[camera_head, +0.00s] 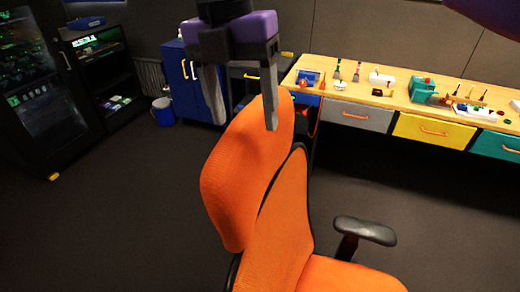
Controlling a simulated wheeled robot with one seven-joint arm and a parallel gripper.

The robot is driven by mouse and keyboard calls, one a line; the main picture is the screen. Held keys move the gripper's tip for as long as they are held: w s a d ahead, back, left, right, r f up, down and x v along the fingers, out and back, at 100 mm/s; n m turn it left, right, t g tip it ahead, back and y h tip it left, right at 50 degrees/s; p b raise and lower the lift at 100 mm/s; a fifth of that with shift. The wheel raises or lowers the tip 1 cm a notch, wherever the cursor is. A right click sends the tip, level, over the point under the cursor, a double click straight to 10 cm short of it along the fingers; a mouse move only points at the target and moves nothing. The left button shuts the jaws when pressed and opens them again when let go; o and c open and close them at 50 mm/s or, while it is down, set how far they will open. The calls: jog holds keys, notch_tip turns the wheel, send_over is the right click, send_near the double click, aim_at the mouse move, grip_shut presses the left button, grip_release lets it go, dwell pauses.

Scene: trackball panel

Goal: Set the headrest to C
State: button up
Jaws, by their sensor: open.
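An orange office chair stands in the lower middle of the head view. Its upper orange panel, which looks like the headrest (232,190), rises behind and left of the orange backrest (282,212). My gripper (246,125) points down at the top of this panel with its jaws apart. The right finger overlaps the panel's top edge in the picture, and the left finger hangs left of that edge. I cannot tell whether either finger touches it. No C mark or position scale is visible.
The chair's black armrest (364,231) and orange seat (345,276) are at lower right. A wooden workbench (345,98) with small tools and coloured drawers runs along the back right. A blue cabinet (185,85) and dark shelves stand at back left.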

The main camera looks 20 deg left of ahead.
aim_at(255, 161)
jog(key=shift+w+f, duration=0.2)
jog(key=shift+f, duration=0.3)
jog(key=shift+d+f+p, duration=0.15)
jog(key=shift+f+p, duration=0.05)
jog(key=shift+f, duration=0.95)
jog(key=shift+d+f+p, duration=0.2)
jog(key=shift+f+p, duration=0.05)
jog(key=shift+f, duration=0.95)
jog(key=shift+d+f+p, duration=0.15)
jog(key=shift+f+p, duration=0.05)
jog(key=shift+f, duration=0.95)
grip_shut()
